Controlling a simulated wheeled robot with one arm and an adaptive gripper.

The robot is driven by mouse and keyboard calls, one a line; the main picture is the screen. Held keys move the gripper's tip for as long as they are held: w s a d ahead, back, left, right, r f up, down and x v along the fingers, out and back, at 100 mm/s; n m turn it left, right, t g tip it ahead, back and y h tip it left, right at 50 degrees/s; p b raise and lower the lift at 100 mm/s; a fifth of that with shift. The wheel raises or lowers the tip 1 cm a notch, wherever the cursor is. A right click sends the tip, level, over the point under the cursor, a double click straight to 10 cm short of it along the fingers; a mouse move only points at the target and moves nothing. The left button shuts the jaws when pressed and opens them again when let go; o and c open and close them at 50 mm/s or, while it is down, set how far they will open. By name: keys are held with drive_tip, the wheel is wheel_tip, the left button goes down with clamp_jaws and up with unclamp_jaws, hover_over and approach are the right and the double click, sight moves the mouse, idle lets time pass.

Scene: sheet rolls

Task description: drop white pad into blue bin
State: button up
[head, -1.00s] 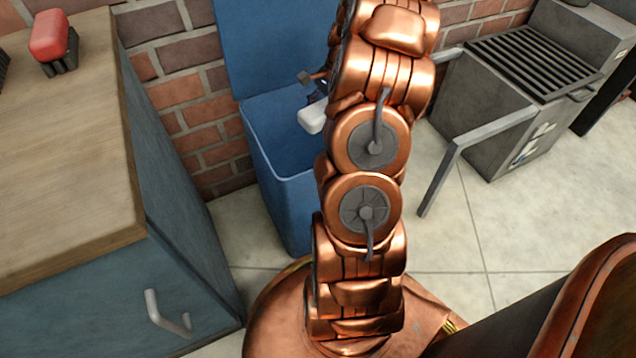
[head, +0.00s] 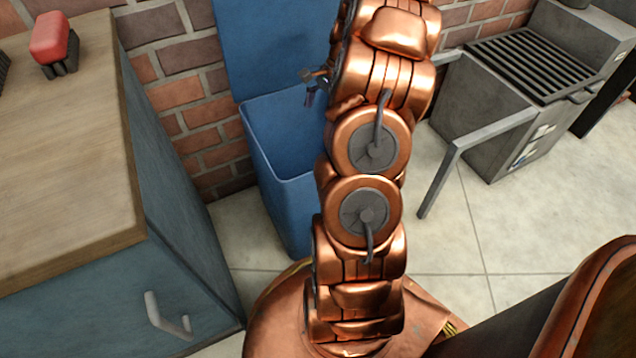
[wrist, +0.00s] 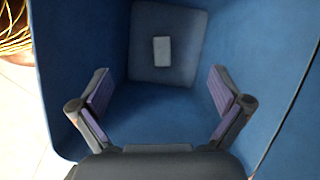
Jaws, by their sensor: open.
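The blue bin (head: 285,140) stands on the floor against the brick wall, with its lid raised behind it. In the wrist view I look down into the bin (wrist: 75,85). The white pad (wrist: 161,50) lies on the bin's bottom, apart from my fingers. My gripper (wrist: 158,85) is open and empty over the bin, its two fingers spread wide. In the head view part of my gripper (head: 314,85) shows at the bin's opening, and my arm hides the rest. The pad is not visible in the head view.
A wooden-topped counter (head: 70,150) with a red-topped object (head: 52,38) stands at the left. A grey grill (head: 520,80) with a protruding handle bar stands at the right. Pale tiled floor (head: 480,230) lies open between bin and grill.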

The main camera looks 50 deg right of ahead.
drive_tip(key=v, duration=1)
drive_tip(key=shift+r, duration=0.35)
drive_tip(key=shift+d, duration=0.1)
drive_tip(key=s+a+r+n+g+h+p, duration=0.25)
drive_tip(key=a+r+n+p, duration=0.75)
drive_tip(key=a+r+p, duration=1.15)
drive_tip(key=s+a+r+n+h+p, duration=0.1)
drive_tip(key=s+a+r+n+p, duration=0.4)
drive_tip(key=s+a+r+p, duration=0.2)
drive_tip(key=s+a+r+n+h+p, duration=0.1)
drive_tip(key=s+a+r+n+p, duration=0.3)
drive_tip(key=s+a+r+p, duration=0.4)
drive_tip(key=s+r+p, duration=0.1)
drive_tip(key=s+r, duration=0.2)
drive_tip(key=s, duration=0.2)
drive_tip(key=shift+s+n+p, duration=0.25)
drive_tip(key=shift+n+p, duration=0.05)
drive_tip(key=shift+n, duration=0.1)
